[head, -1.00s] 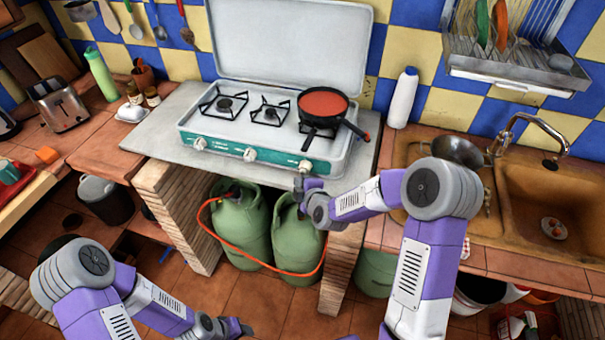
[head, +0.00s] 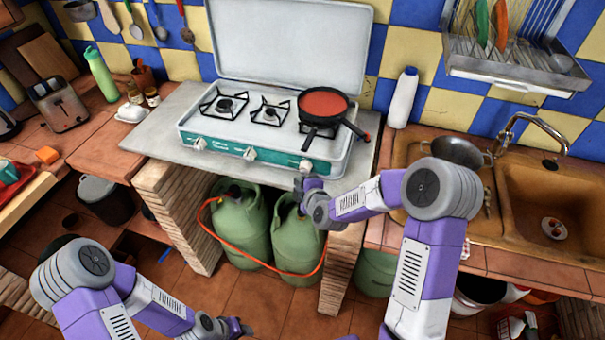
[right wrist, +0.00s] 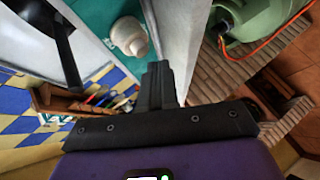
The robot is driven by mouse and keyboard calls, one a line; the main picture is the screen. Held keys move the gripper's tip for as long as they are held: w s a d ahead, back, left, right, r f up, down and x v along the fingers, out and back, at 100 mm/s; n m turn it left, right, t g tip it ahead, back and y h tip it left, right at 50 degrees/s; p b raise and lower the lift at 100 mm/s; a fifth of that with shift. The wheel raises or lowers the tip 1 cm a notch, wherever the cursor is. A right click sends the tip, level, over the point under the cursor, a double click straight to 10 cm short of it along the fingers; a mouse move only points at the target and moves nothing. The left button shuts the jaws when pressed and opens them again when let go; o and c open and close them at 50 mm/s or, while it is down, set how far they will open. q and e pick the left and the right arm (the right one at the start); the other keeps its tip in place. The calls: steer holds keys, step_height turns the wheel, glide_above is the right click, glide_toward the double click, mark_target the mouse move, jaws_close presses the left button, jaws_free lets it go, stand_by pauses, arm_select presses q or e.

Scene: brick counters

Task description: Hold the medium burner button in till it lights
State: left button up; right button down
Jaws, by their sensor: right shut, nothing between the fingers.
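The gas stove (head: 225,148) has a teal front panel with three cream knobs: a left knob (head: 199,144), a middle knob (head: 250,154) and a right knob (head: 305,166). I cannot tell from labels which is the medium burner's. My right gripper (head: 299,185) is just below and in front of the right knob. In the right wrist view its fingers (right wrist: 160,82) are shut and empty, beside a cream knob (right wrist: 130,36), with no clear contact. No flame is visible. My left gripper (head: 238,327) is low at the bottom edge, its jaws unclear.
Green gas bottles (head: 243,225) with an orange hose stand under the slab. A white bottle (head: 403,98) and the sink (head: 550,205) are to the right.

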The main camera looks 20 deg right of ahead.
steer(key=shift+w, duration=0.15)
stand_by(0.6)
steer(key=shift+w+d, duration=0.25)
steer(key=shift+w+d+b, duration=0.25)
steer(key=shift+w+b, duration=0.1)
steer(key=shift+b, duration=0.05)
stand_by(1.8)
stand_by(0.6)
steer(key=shift+s+a, duration=0.5)
steer(key=shift+s, duration=0.25)
steer(key=s+a, duration=0.1)
steer(key=s, duration=0.1)
steer(key=s+a+b, duration=0.1)
steer(key=s, duration=0.1)
steer(key=shift+a, duration=0.4)
